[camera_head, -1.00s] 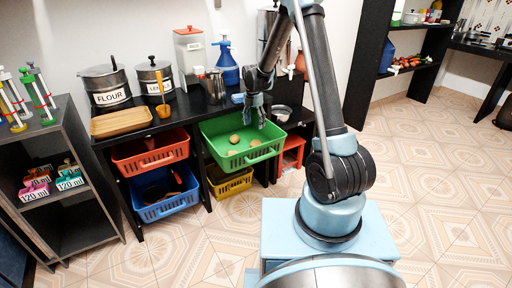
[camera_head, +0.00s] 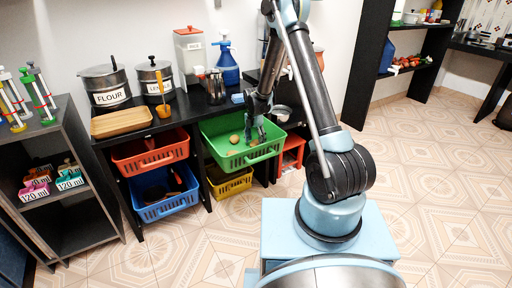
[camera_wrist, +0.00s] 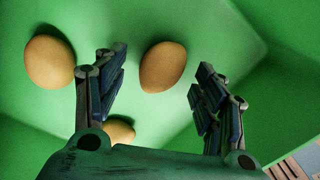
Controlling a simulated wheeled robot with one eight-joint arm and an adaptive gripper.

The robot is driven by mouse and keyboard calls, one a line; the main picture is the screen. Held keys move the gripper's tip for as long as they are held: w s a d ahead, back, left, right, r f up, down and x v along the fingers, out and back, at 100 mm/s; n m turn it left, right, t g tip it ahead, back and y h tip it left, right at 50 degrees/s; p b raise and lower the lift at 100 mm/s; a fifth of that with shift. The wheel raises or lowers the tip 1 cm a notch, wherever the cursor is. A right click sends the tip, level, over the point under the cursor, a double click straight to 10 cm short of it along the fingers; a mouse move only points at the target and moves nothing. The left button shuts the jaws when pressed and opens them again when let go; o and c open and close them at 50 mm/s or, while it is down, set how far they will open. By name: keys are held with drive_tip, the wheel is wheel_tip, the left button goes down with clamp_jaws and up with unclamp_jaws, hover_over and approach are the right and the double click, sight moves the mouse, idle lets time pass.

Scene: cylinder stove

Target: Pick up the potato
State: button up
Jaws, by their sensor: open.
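Potatoes lie in the green basket (camera_head: 212,150). In the wrist view one potato (camera_wrist: 163,66) lies between and just beyond my fingertips. A second potato (camera_wrist: 50,61) lies to the left of the left finger. A third potato (camera_wrist: 118,130) is partly hidden behind my gripper's body. In the head view a potato (camera_head: 234,139) shows at the left inside the basket. My gripper (camera_wrist: 152,85) is open and empty, pointing down into the basket; it also shows in the head view (camera_head: 255,136). No finger visibly touches a potato.
The green basket's walls stand close around my gripper. A red basket (camera_head: 150,168) is to its left, with a blue basket (camera_head: 164,206) below. A yellow basket (camera_head: 231,188) is under the green one. Pots, a blue bottle (camera_head: 227,72) and a jug stand on the counter behind.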

sight(255, 141)
drive_tip(key=shift+f, duration=0.9)
drive_tip(key=c, duration=1.2)
drive_tip(key=shift+r, duration=5)
